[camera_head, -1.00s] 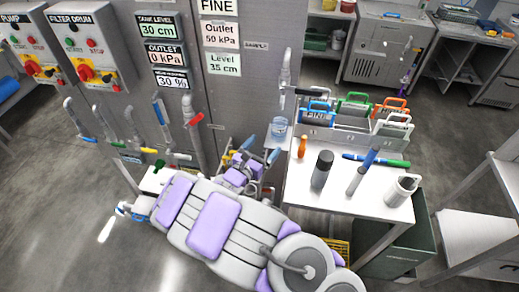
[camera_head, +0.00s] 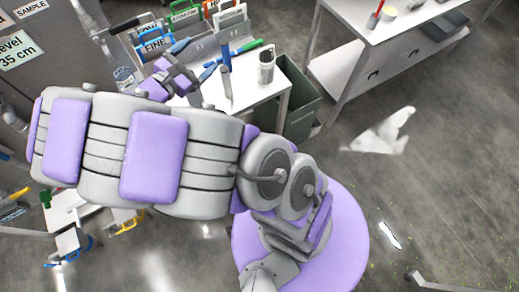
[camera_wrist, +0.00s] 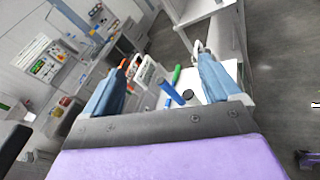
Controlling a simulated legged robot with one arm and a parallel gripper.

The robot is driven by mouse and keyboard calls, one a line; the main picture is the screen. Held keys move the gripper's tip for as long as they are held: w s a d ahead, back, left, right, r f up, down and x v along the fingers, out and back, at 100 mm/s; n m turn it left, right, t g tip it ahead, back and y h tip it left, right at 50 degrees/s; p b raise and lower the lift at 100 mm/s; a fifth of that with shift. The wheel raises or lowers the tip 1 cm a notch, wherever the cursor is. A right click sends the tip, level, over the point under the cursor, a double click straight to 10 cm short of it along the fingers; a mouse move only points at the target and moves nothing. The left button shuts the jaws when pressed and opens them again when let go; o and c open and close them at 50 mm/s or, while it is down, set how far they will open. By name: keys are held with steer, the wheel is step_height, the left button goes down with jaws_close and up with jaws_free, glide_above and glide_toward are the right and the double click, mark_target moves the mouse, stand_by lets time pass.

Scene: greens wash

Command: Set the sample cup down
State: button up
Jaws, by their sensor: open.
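A small clear cup (camera_head: 123,75), apparently the sample cup, stands near the sample tap at the back left end of the small white table (camera_head: 246,95) in the head view. I cannot tell exactly what it rests on. My gripper (camera_head: 165,60) is just right of the cup, over the table's left part, partly hidden by my own wrist. In the wrist view my gripper (camera_wrist: 161,57) has its two blue fingers spread wide. Nothing is held between them. The cup cannot be made out in the wrist view.
On the table are a white bottle (camera_head: 266,67), a blue-handled upright tool (camera_head: 225,70), a green-handled brush (camera_head: 249,46) and a rack of labelled coloured holders. A grey-green bin (camera_head: 300,100) stands right of the table. A steel bench (camera_head: 385,28) is farther right. The floor between is open.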

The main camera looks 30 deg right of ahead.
steer(key=s+d+r+m+g+y, duration=0.1)
steer(key=s+d+m+g+y, duration=0.1)
steer(key=s+d+m+g, duration=0.45)
steer(key=s+d+r+m+g+y, duration=0.15)
steer(key=s+d+m, duration=0.25)
steer(key=s, duration=0.6)
steer(key=s+a+m+y, duration=0.3)
steer(key=s+a+y, duration=0.2)
steer(key=s, duration=0.3)
steer(key=s+a+m+y, duration=0.4)
steer(key=s+a+y, duration=0.2)
steer(key=s, duration=0.2)
steer(key=shift+s+a+f+g, duration=0.15)
steer(key=shift+s+f+g, duration=0.15)
steer(key=shift+g, duration=0.1)
steer(key=shift+m, duration=0.25)
